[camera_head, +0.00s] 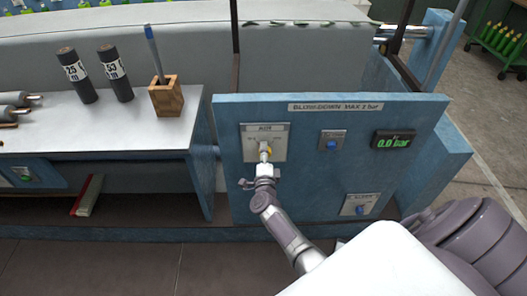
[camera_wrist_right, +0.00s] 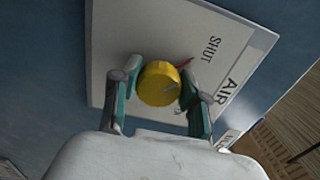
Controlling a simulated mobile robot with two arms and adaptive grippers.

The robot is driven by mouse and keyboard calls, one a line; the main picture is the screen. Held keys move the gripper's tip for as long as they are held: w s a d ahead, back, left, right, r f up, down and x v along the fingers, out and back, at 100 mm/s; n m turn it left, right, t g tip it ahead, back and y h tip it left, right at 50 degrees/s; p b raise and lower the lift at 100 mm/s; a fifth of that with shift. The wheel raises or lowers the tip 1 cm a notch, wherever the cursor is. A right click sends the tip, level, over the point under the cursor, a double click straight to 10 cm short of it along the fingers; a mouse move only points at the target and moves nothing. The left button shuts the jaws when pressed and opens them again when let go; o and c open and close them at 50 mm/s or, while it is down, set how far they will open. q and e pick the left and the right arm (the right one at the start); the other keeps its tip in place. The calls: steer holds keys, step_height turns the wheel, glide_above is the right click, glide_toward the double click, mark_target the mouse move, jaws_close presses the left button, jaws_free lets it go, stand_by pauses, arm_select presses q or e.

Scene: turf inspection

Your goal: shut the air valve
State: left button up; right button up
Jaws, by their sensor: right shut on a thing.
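The air valve's yellow knob (camera_wrist_right: 159,84) sits on a pale plate (camera_wrist_right: 122,50) marked AIR and SHUT in the right wrist view. In the head view the AIR plate (camera_head: 279,135) is on the left of the blue panel, and the knob (camera_head: 266,149) is partly hidden by my gripper. My right gripper (camera_wrist_right: 155,88) has its fingers on either side of the knob and is shut on it; it also shows in the head view (camera_head: 265,158). A small red mark lies beside the knob. My left gripper is not in view.
The blue panel (camera_head: 232,190) also holds a blue button (camera_head: 332,141), a display (camera_head: 394,140) reading 0.0 bar and a lower blue button (camera_head: 360,208). On the left, a bench (camera_head: 120,125) carries two dark cylinders (camera_head: 77,76) (camera_head: 115,73) and a wooden block (camera_head: 165,98).

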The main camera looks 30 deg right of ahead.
steer(key=shift+d+r, duration=0.1)
steer(key=shift+d, duration=0.05)
steer(key=o, duration=1.1)
steer(key=shift+s, duration=0.1)
steer(key=shift+o, duration=0.2)
steer(key=shift+s+a, duration=0.15)
steer(key=shift+a, duration=0.05)
steer(key=v, duration=1.1)
steer(key=shift+s+a, duration=0.2)
steer(key=shift+s, duration=0.05)
